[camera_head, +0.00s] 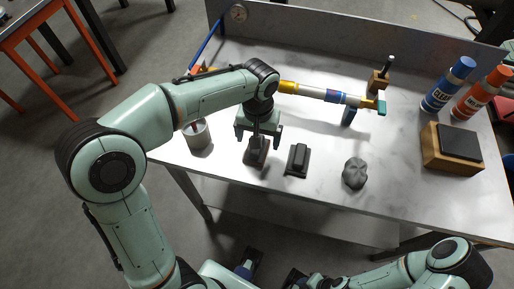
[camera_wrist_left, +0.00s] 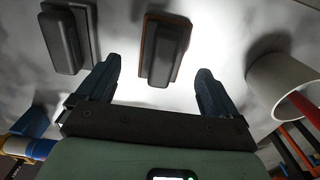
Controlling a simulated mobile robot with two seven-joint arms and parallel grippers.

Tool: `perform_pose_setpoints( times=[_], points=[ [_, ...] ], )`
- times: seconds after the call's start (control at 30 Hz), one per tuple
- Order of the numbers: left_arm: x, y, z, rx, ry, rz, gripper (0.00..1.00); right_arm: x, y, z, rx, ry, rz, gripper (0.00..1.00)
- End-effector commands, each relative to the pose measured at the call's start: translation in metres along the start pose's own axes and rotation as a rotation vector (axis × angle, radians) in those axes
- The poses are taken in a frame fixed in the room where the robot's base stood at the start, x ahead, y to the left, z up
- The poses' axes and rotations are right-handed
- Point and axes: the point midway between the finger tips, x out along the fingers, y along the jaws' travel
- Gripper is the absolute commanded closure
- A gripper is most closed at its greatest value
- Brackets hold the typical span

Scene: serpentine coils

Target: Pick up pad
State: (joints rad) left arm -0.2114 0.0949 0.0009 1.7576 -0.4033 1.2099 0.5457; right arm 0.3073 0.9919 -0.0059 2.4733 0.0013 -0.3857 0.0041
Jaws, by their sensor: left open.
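A dark pad with a reddish-brown base (camera_head: 257,158) lies on the grey-white bench, partly hidden by my left gripper (camera_head: 258,137) above it. A similar dark grey pad (camera_head: 297,158) lies just to its right. In the left wrist view, my left gripper (camera_wrist_left: 160,72) is open and empty. The brown-based pad (camera_wrist_left: 164,48) shows beyond and between its fingers, and the grey pad (camera_wrist_left: 68,38) lies outside the left finger. I cannot tell whether the fingers touch the pad. My right gripper cannot be made out.
A cup (camera_head: 198,135) stands left of the gripper; it also shows in the wrist view (camera_wrist_left: 283,85). A yellow, white and blue rod (camera_head: 310,92) lies behind. A grey lump (camera_head: 355,173), wooden block (camera_head: 437,158), blue bottle (camera_head: 447,85) and red bottle (camera_head: 480,93) are to the right.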

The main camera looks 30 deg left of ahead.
Motion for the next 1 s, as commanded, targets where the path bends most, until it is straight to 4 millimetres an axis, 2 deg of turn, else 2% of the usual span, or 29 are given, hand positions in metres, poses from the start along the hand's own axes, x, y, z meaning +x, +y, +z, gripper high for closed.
perform_pose_setpoints(
  times=[0.1,0.23,0.53,0.57,0.73,1.0],
  points=[
    [0.021,-0.003,0.004,0.0,-0.004,-0.002,0.06,0.004,0.002,0.0,0.0,-0.001,0.0,0.57],
    [0.037,-0.003,0.004,-0.001,-0.003,-0.001,0.06,0.006,0.002,0.0,0.001,-0.002,0.001,0.57],
    [0.042,-0.003,0.003,-0.001,-0.001,0.0,0.06,0.006,0.002,0.0,0.001,-0.002,0.001,0.57],
    [0.041,-0.003,0.003,0.0,-0.001,0.0,0.13,0.006,0.002,0.0,0.001,-0.002,0.001,0.57],
    [0.041,-0.003,0.003,0.0,-0.001,0.0,0.68,0.006,0.002,0.0,0.001,-0.002,0.001,0.57],
    [0.041,-0.002,0.003,0.0,0.0,0.0,0.68,0.006,0.002,0.0,0.001,-0.002,0.001,0.57]
  ],
)
